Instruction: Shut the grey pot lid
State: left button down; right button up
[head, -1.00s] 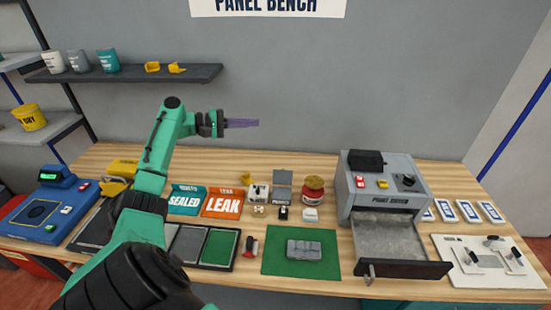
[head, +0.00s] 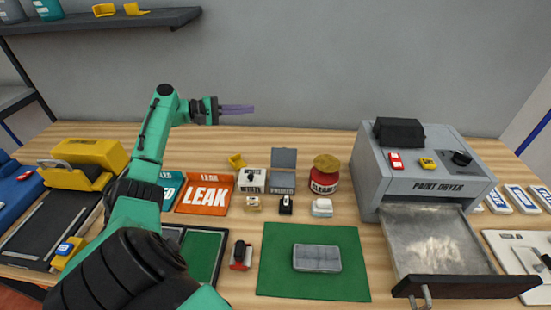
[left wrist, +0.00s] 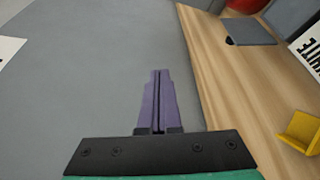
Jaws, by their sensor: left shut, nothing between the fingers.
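The grey pot (head: 282,184) stands near the back of the bench, between the white pot and the red pot. Its flat grey lid (head: 284,158) is open, tilted up at the back of the pot. The lid also shows in the left wrist view (left wrist: 250,31) at upper right. My left gripper (head: 252,109) has purple fingers, shut and empty, held above the bench to the upper left of the lid and apart from it. The closed fingers also show in the left wrist view (left wrist: 159,75). My right gripper is not in view.
The white pot (head: 251,181) and the red pot (head: 324,180) flank the grey pot closely. Small stamp-like blocks (head: 286,205) sit in front. The grey paint dryer (head: 420,155) with its open drawer stands right. An orange LEAK tray (head: 206,205) is left.

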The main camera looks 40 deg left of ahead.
aim_at(276, 149)
pick_arm(q)
notch_tip(276, 149, down, 15)
jog(key=b, duration=1.2)
jog(key=shift+f, duration=0.15)
jog(key=shift+f+b, duration=0.1)
jog(key=shift+b, duration=0.25)
jog(key=shift+w, duration=0.2)
jog(key=x, duration=0.6)
jog(key=p+x, duration=0.1)
jog(key=x, duration=0.2)
jog(key=shift+w+d+r, duration=0.2)
jog(key=shift+r, duration=0.1)
jog(key=shift+s+d+r+p, duration=0.15)
jog(key=shift+s+d+p, duration=0.25)
jog(key=shift+p, duration=0.3)
jog(key=shift+s+d+r+p, duration=0.3)
jog(key=shift+s+d+p, duration=0.2)
jog(key=shift+s, duration=0.1)
jog(key=shift+s+d+r, duration=0.15)
jog(key=shift+s+d, duration=0.25)
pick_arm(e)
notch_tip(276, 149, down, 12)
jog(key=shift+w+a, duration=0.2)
